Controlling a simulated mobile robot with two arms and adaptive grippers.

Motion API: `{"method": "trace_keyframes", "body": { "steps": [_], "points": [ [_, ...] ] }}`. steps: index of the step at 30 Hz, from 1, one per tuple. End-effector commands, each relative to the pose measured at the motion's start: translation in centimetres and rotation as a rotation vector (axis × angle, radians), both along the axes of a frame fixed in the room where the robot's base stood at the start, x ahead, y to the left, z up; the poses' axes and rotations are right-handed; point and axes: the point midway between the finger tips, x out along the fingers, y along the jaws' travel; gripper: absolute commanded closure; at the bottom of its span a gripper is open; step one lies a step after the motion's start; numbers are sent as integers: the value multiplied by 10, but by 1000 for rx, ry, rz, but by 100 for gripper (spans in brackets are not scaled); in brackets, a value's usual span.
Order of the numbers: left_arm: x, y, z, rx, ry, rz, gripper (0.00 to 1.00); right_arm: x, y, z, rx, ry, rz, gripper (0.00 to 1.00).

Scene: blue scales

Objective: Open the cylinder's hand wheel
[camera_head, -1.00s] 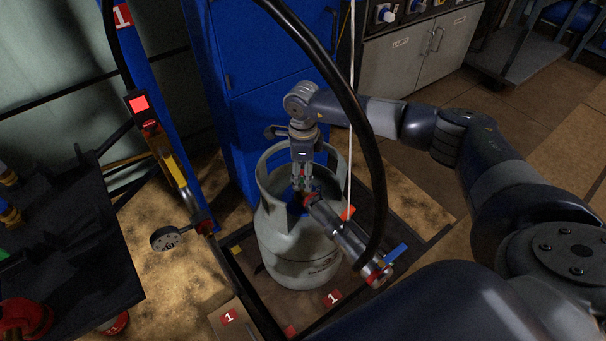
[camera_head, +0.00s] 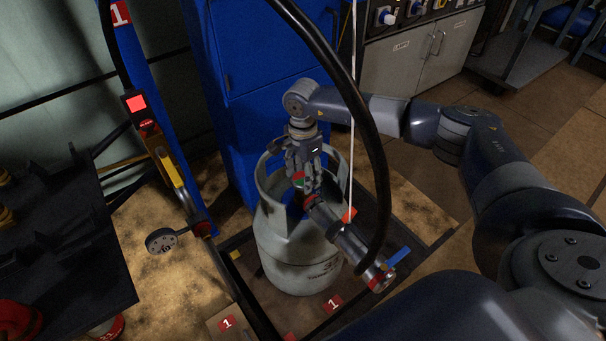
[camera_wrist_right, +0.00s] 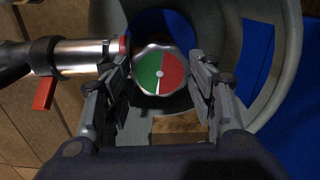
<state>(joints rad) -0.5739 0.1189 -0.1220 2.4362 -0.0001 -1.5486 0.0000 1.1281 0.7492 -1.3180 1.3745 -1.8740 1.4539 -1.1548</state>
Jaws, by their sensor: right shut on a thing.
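The grey gas cylinder (camera_head: 292,258) stands upright on the scale platform, with a collar around its top. Its hand wheel (camera_wrist_right: 161,70) has a green and red top and a pale scalloped rim in the right wrist view. My right gripper (camera_wrist_right: 162,88) has one finger on each side of the wheel and is shut on it. In the head view my right gripper (camera_head: 303,180) points down inside the collar and hides most of the wheel. A metal filling head (camera_head: 345,240) with a blue lever is attached beside the wheel. My left gripper is not in view.
A black hose (camera_head: 372,130) arcs down in front of my right arm to the filling head. A white cord (camera_head: 352,110) hangs beside it. A blue cabinet (camera_head: 262,90) stands behind the cylinder. A round gauge (camera_head: 162,241) and a black rack (camera_head: 70,240) are at the left.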

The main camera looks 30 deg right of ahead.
Motion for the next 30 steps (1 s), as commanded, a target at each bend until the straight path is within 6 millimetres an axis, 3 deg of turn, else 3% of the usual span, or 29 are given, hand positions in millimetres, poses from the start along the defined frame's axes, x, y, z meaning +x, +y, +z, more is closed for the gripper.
{"method": "trace_keyframes", "body": {
  "steps": [17, 18, 21, 30],
  "points": [
    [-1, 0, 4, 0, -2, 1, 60, 0, 0, -1, -1, 2, 37, 72],
    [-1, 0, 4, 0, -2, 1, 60, 0, 0, -1, -1, 2, 37, 46],
    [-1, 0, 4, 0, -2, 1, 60, 0, 0, -1, -1, 2, 37, 28],
    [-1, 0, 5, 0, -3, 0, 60, 0, 0, 0, 0, 0, 37, 28]
  ]
}}
